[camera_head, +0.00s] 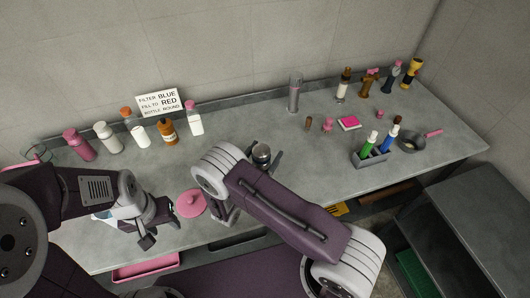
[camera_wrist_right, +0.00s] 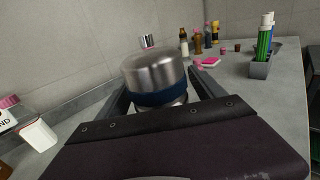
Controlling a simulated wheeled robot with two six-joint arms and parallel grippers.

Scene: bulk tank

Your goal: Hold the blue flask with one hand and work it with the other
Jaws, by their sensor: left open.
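The flask, bright metal with a dark blue band, stands out in the right wrist view (camera_wrist_right: 153,72). Its lower part is hidden behind my gripper. In the head view a round metal top (camera_head: 261,152), which looks like the same flask, shows just behind my right wrist. My right gripper (camera_wrist_right: 160,100) has a finger on each side of the flask; whether they press on it I cannot tell. My left gripper (camera_head: 152,222) is open and empty over the front left of the counter, apart from the flask.
A round pink lid-like thing (camera_head: 191,204) lies between my grippers. Several bottles and a sign (camera_head: 161,102) stand at the back left. A grey cylinder (camera_head: 295,92) stands behind the flask. A grey holder with markers (camera_head: 371,159) and a pan (camera_head: 411,141) are at right.

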